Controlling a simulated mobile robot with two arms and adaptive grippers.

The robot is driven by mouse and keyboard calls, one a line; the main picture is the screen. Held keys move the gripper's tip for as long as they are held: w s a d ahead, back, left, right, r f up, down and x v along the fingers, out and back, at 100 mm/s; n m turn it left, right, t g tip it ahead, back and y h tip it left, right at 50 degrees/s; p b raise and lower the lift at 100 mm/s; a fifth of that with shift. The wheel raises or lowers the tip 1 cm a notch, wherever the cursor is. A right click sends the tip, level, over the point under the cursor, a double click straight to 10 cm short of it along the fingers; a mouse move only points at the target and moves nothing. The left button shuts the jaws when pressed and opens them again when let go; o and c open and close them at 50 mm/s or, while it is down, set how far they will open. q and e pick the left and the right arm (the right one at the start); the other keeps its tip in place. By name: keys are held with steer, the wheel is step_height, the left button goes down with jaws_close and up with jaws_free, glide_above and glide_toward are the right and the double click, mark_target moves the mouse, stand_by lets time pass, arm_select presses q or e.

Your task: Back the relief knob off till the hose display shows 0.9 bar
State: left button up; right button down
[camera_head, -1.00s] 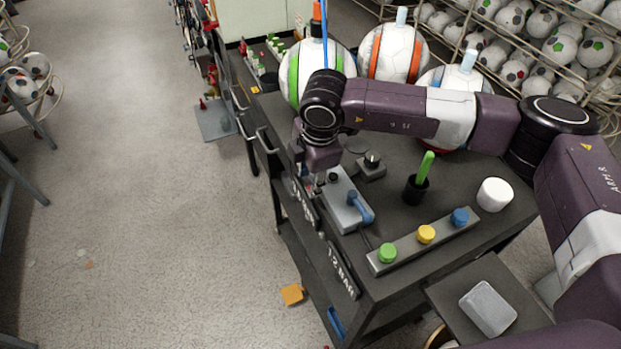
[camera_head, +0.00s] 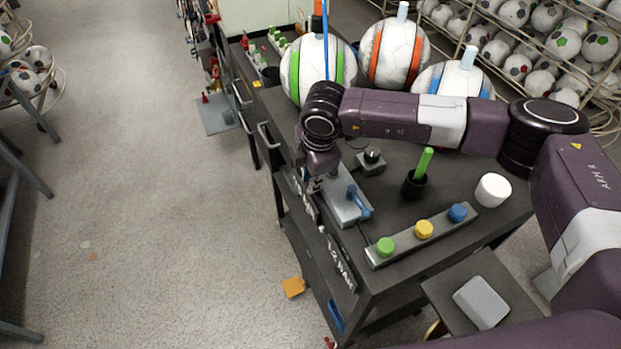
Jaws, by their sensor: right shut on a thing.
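My right gripper (camera_head: 317,183) points down over the left end of a grey box (camera_head: 343,209) near the cart's left edge. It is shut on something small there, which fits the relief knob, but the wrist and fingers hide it. A blue lever (camera_head: 357,199) lies on the box's right part. Two dark plates with white lettering hang on the cart's left side. The nearer plate (camera_head: 341,267) seems to read 1.2 BAR. The farther plate (camera_head: 304,196) is partly hidden and unreadable. My left gripper is out of view.
A bar with green (camera_head: 385,246), yellow and blue buttons lies at the cart's front. A black cup (camera_head: 414,186) with a green stick and a white cylinder (camera_head: 493,189) stand to the right. Three striped balls stand behind my arm.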

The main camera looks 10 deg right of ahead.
steer(key=shift+w+a+f+g+h+b, duration=0.2)
steer(key=shift+w+g+h+b, duration=0.1)
steer(key=shift+g+b, duration=0.8)
steer(key=g+b, duration=0.2)
steer(key=b, duration=0.1)
steer(key=shift+w+a+r+h, duration=0.1)
steer(key=shift+w+h, duration=0.1)
steer(key=shift+h, duration=0.2)
steer(key=g+b, duration=0.2)
steer(key=b, duration=0.2)
steer(key=shift+w+h, duration=0.15)
steer(key=shift+h, duration=0.15)
steer(key=shift+r+b, duration=0.1)
steer(key=shift+b, duration=0.2)
steer(key=c, duration=1.8)
jaws_free()
steer(key=shift+c, duration=0.2)
